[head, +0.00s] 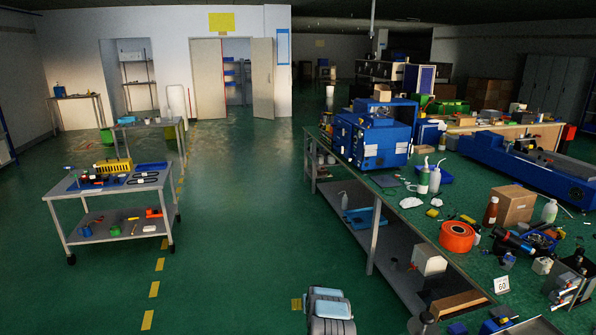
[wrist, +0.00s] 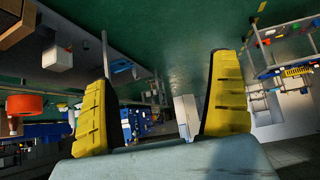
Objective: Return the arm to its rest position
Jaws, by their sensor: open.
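My gripper (wrist: 160,75) shows in the wrist view as two yellow fingers, spread wide apart with nothing between them. The wrist view looks across the room at a rolled angle, with the bench side on the left and the trolley at the upper right. No object touches the fingers. In the head view, a grey and pale blue part of my arm shows at the bottom centre, over the green floor. The gripper's fingers cannot be made out in the head view.
The long workbench (head: 385,208) on the right holds a blue press (head: 372,138), an orange roll (head: 457,237), a cardboard box (head: 513,204) and several bottles. A wheeled trolley (head: 74,216) with tools stands on the left. The green aisle floor (head: 240,215) between them is clear.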

